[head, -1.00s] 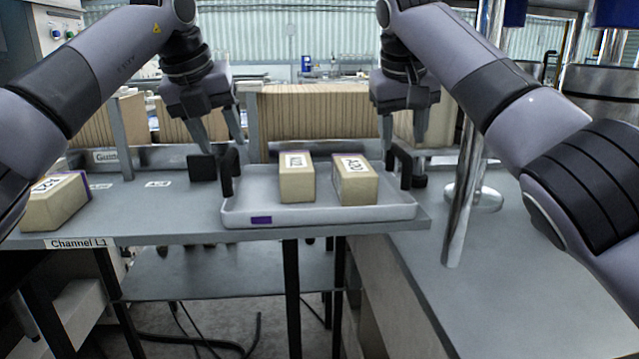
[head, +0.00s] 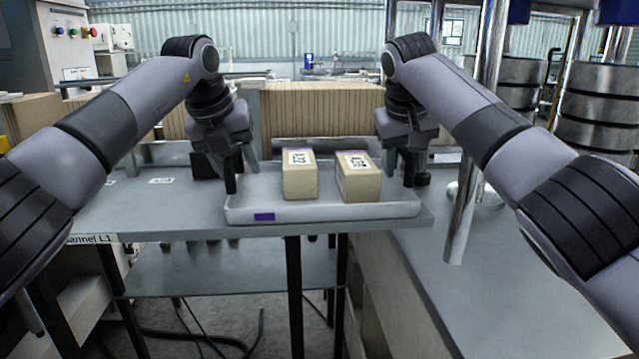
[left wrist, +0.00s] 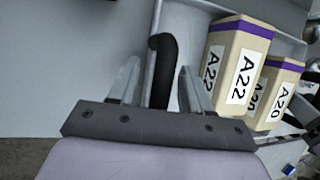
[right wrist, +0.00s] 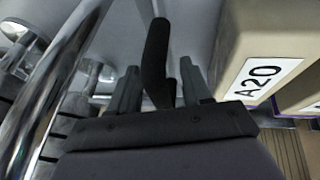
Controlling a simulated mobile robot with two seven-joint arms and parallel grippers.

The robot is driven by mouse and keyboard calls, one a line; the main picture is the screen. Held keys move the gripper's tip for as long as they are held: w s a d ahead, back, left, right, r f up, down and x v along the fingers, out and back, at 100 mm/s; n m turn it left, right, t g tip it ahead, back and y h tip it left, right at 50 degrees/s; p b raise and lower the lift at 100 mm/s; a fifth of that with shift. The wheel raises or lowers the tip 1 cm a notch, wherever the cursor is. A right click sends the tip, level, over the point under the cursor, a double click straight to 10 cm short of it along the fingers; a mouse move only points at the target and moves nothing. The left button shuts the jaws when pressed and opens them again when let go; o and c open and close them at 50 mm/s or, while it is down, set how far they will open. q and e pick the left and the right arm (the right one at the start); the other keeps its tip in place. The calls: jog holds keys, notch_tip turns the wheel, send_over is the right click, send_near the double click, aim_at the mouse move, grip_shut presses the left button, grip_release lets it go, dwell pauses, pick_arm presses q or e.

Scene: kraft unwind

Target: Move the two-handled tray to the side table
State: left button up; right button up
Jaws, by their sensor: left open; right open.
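The two-handled tray (head: 330,212) is light grey with a purple mark on its front wall and stands on the grey table. It carries two tan boxes, A22 (head: 300,181) and A20 (head: 359,182). My left gripper (head: 240,170) is open at the tray's left black handle (head: 231,178); in the left wrist view the handle (left wrist: 163,70) stands between the fingers. My right gripper (head: 405,165) is open at the right black handle (head: 408,172); in the right wrist view that handle (right wrist: 156,60) rises between the fingers. Contact with the fingers cannot be told.
A chrome post (head: 474,150) stands right of the tray. A grey surface (head: 500,270) with free room lies at the right, lower than the tray's table. Tan upright stacks (head: 320,115) stand behind the tray. The table left of the tray (head: 150,205) is mostly clear.

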pick_arm(q)
grip_shut()
pick_arm(e)
grip_shut()
pick_arm(q)
jog(key=shift+r, duration=0.25)
pick_arm(e)
jog(key=shift+r, duration=0.25)
